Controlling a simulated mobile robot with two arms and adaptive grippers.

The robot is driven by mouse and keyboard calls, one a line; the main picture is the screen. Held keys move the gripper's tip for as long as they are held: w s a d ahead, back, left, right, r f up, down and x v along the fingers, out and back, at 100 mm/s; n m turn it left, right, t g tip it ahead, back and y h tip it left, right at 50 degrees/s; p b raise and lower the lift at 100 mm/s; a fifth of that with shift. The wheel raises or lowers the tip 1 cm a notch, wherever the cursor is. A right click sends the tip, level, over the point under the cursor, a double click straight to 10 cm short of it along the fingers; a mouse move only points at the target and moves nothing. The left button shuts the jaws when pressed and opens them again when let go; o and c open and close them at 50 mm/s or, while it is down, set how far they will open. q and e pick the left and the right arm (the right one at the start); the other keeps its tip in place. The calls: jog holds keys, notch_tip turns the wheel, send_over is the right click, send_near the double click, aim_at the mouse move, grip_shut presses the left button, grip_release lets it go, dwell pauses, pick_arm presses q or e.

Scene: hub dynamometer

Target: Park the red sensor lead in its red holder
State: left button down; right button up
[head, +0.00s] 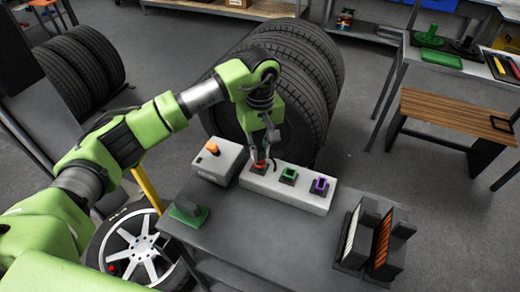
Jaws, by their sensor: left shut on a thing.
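My left gripper (264,150) reaches down from above onto the left end of a white block (312,201) on the grey table. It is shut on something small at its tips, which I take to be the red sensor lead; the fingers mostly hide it. A red piece (260,169) shows right below the fingertips, at the left position of the block. I cannot tell lead from red holder there, or whether the lead is seated. A green holder (289,175) and a purple holder (320,185) sit to its right. My right gripper is not in view.
A grey box with an orange knob (212,148) stands left of the block. A green block (189,209) lies at the table's left edge; dark upright racks (375,238) stand at right. Tyres (300,75) stand behind. The table's front middle (265,240) is clear.

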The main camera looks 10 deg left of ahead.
pick_arm(q)
jog(key=shift+f, duration=0.2)
jog(key=c, duration=1.9)
grip_release()
notch_tip(320, 180, up, 12)
jog(key=shift+r, duration=0.1)
